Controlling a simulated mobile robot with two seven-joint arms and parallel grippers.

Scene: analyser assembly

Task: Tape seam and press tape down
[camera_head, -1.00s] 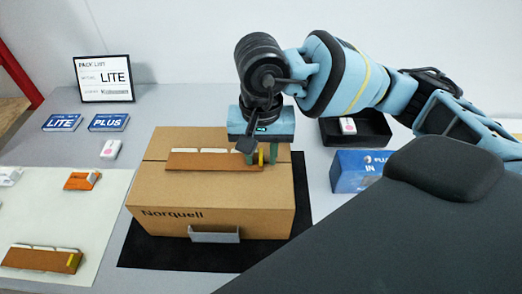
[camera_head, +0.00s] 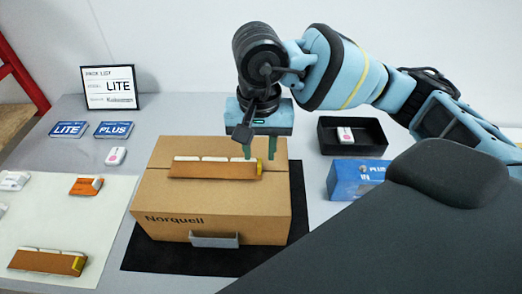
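A closed cardboard box marked Norquell (camera_head: 215,208) stands on a black mat. A seam runs across its top. An orange-brown strip-like piece (camera_head: 215,171) with white segments and a yellow right end lies on the top along the seam. Whether it is tape or a tape holder I cannot tell. My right gripper (camera_head: 260,151) points down above the strip's right end. Its two green fingers are apart with nothing seen between them. A similar orange-brown piece (camera_head: 47,261) lies on the white sheet at lower left. My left gripper is not in view.
A metal bracket (camera_head: 214,240) sits at the box's front. A black tray (camera_head: 365,147) with a white item and a blue box (camera_head: 350,182) stand to the right. A pack-list sign (camera_head: 110,88), LITE card (camera_head: 69,130) and PLUS card (camera_head: 113,130) are at the left.

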